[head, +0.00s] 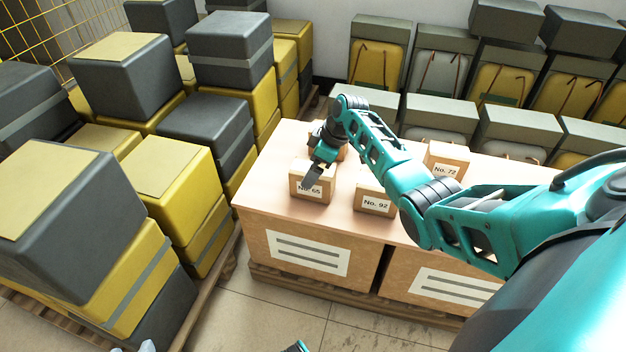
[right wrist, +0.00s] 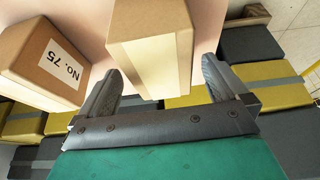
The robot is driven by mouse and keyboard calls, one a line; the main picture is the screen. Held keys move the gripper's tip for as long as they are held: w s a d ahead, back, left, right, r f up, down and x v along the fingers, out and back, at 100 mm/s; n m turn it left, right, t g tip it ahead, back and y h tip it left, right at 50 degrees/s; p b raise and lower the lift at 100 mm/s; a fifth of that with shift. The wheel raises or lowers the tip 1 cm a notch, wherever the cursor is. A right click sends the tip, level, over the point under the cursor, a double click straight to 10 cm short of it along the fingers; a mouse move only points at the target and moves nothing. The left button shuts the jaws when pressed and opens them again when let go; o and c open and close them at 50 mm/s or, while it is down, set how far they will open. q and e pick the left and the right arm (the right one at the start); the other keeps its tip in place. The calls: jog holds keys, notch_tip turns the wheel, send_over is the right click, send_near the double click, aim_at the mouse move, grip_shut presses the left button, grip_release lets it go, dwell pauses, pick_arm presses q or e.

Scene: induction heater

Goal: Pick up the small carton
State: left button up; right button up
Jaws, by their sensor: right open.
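Several small brown cartons stand on the large box tops. The carton labelled No. 65 (head: 323,186) is near the front left edge, partly covered by my right gripper (head: 312,178). In the right wrist view, my right gripper (right wrist: 161,72) is open, with a brown carton (right wrist: 150,22) with a pale tape strip between and just beyond its fingertips. That carton's label is hidden there, and I cannot tell whether the fingers touch it. A carton labelled No. 75 (right wrist: 40,58) is beside it.
Carton No. 92 (head: 374,199) stands to the right, and carton No. 72 (head: 448,160) farther back, partly behind my arm. Yellow and dark crates (head: 175,180) are stacked closely at left. Grey-topped yellow cases (head: 500,84) line the back. Tiled floor (head: 300,315) is open in front.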

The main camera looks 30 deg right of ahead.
jog(key=shift+f, duration=0.15)
jog(key=c, duration=1.7)
